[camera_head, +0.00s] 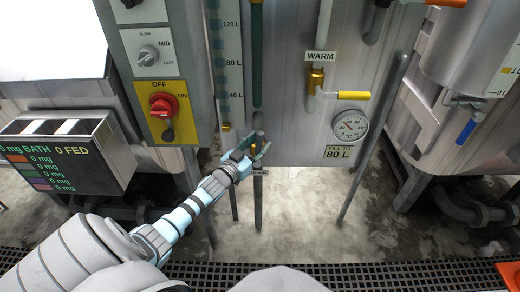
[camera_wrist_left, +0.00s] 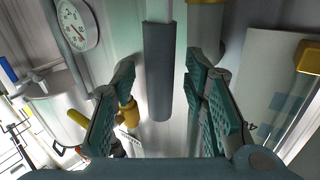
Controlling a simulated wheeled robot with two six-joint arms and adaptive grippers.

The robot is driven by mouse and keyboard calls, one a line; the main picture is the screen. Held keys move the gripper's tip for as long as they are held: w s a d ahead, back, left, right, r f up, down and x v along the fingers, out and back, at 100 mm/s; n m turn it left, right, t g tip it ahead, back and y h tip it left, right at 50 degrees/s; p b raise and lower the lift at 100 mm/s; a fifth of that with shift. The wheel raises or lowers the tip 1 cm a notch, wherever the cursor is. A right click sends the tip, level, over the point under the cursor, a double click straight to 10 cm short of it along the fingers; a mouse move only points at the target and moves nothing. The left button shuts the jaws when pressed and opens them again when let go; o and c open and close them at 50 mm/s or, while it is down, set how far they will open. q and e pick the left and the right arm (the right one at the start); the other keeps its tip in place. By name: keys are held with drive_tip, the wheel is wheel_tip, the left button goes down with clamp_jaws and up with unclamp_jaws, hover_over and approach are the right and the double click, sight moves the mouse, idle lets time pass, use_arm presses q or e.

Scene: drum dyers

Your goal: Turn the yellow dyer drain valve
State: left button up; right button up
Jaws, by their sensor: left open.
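My left gripper (camera_head: 252,150) is open in front of the metal dyer panel (camera_head: 290,130), low and near its bottom edge. In the left wrist view, a dark grey cylindrical grip (camera_wrist_left: 158,75) on a pale rod stands between the open fingers, with a gap on both sides. A yellow lever (camera_head: 353,95) sticks out right of a brass valve body (camera_head: 316,80) under the WARM label; no drain label is readable. My right gripper is not in view.
A round gauge (camera_head: 350,125) is right of the gripper, above a "FILL TO 80 L" plate (camera_head: 338,152). A control box with a red knob (camera_head: 162,105) is at left. A dosing display (camera_head: 60,160) stands further left. Another drum with a blue lever (camera_head: 466,131) is at right.

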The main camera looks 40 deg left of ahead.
use_arm(q)
drive_tip(key=shift+w, duration=0.5)
drive_tip(key=shift+r, duration=0.1)
clamp_jaws()
